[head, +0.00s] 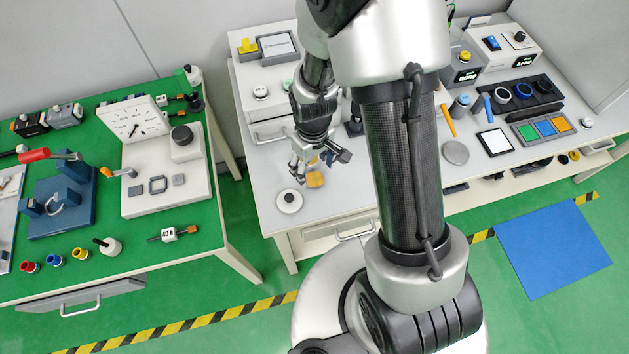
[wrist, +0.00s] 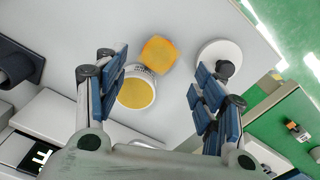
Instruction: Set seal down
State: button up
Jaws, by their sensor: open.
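My gripper (wrist: 160,88) is open, its blue-padded fingers spread wide with nothing between the pads. In the head view my gripper (head: 300,170) hangs low over the front left part of the white table. In the wrist view a round white cup with a yellow top (wrist: 137,92) is below, nearer the left fingers. A yellow-orange rounded block (wrist: 158,54) sits right beside it; the block also shows in the head view (head: 315,180). A white disc with a black knob (wrist: 218,56) lies beyond the right fingers and near the table corner (head: 290,201). I cannot tell which one is the seal.
A round grey disc (head: 455,152), a white pad (head: 494,142) and a colored tray (head: 544,130) lie to the right. A green workbench (head: 100,250) stands left across a gap.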

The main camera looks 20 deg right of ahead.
aim_at(314, 179)
jog(key=shift+s+d+f+b, duration=0.1)
jog(key=shift+f+b, duration=0.5)
jog(key=shift+f, duration=0.8)
jog(key=shift+d+f+b, duration=0.1)
jog(key=shift+f+b, duration=0.5)
jog(key=shift+f, duration=0.75)
jog(key=shift+r, duration=0.1)
jog(key=shift+c, duration=0.3)
jog(key=c, duration=1.4)
notch_tip(314, 179, up, 19)
jog(key=p, duration=0.7)
jog(key=shift+w+d+m, duration=0.35)
jog(key=shift+w+m, duration=0.35)
jog(key=shift+m, duration=0.05)
jog(key=shift+w+d+m, duration=0.4)
jog(key=shift+w+m, duration=0.3)
jog(key=shift+m, duration=0.1)
jog(key=shift+w+d+m, duration=0.35)
jog(key=shift+w+m, duration=0.35)
jog(key=shift+m, duration=0.05)
